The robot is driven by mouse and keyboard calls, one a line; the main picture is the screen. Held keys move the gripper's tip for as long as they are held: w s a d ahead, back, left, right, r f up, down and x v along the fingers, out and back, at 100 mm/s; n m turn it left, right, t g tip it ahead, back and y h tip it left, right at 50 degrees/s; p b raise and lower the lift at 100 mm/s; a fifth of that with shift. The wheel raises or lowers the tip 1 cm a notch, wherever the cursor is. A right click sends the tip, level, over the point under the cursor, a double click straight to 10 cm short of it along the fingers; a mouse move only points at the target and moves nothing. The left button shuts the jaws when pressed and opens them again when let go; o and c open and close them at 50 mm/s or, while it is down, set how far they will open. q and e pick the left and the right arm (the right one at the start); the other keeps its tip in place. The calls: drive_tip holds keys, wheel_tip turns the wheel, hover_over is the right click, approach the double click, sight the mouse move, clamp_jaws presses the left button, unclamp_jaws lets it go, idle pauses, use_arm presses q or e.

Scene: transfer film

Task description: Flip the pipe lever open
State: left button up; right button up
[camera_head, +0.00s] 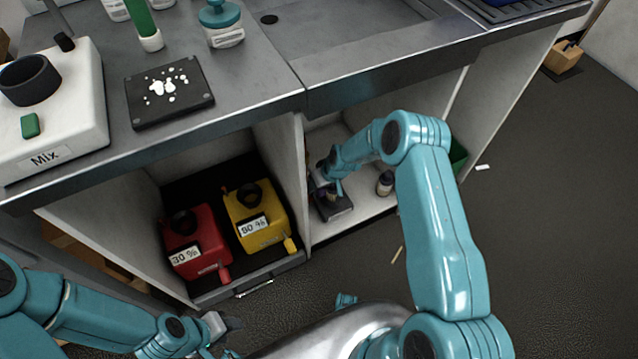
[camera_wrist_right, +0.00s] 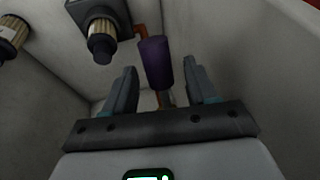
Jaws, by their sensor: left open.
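A purple lever handle (camera_wrist_right: 156,62) shows in the right wrist view, in front of a copper-coloured pipe (camera_wrist_right: 142,36) at the cabinet wall. My right gripper (camera_wrist_right: 161,84) is open, with one finger on each side of the handle and visible gaps to it. In the head view my right arm reaches into the cabinet below the sink, and its gripper (camera_head: 325,180) is small there; the lever cannot be made out. My left gripper (camera_head: 228,335) is open and empty at the bottom left, outside the cabinet.
A dark box with a ribbed fitting (camera_wrist_right: 104,38) stands beside the pipe. A small bottle (camera_head: 385,183) is on the cabinet floor. The counter edge (camera_head: 310,100) overhangs.

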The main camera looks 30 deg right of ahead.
drive_tip(key=p+v, duration=0.3)
drive_tip(key=v, duration=1.3)
drive_tip(key=shift+s+d, duration=0.1)
